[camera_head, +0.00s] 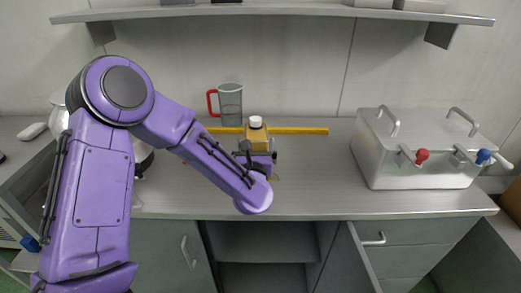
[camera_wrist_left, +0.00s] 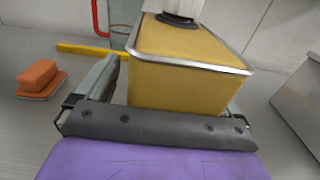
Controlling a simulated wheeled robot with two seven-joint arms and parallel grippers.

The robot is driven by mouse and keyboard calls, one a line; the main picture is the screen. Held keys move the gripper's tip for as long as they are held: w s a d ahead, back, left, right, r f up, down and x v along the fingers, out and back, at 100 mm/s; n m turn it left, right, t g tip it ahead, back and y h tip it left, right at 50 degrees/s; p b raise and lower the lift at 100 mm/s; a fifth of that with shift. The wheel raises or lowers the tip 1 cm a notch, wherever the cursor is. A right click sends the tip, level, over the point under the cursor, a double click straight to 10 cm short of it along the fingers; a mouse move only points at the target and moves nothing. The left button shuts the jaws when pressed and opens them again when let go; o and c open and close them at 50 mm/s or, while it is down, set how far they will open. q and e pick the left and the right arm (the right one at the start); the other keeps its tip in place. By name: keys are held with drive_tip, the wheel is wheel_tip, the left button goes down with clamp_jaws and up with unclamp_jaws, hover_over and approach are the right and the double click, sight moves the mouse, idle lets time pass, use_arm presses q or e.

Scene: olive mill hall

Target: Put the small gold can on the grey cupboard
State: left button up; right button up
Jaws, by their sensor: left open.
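The small gold can (camera_head: 257,135) with a white cap stands upright on a grey worktop (camera_head: 320,195), near the middle. It fills the middle of the left wrist view (camera_wrist_left: 185,70), its top out of frame. My left gripper (camera_head: 262,157) is open and low at the can. In the wrist view one finger lies along the can's left side and the can hides most of the other. I cannot tell whether they touch it. Grey cupboard fronts (camera_head: 172,258) sit below the worktop; I cannot tell whether this unit is the named grey cupboard. My right gripper is out of view.
A glass jug (camera_head: 230,103) with a red handle and a yellow strip (camera_head: 300,130) lie behind the can. An orange block (camera_wrist_left: 40,75) is to its left. A metal box (camera_head: 415,150) stands right. A shelf (camera_head: 280,10) hangs above. One door (camera_head: 355,258) stands open below.

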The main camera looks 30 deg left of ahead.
use_arm(q)
drive_tip(key=shift+d, duration=0.2)
clamp_jaws()
drive_tip(key=shift+r, duration=0.1)
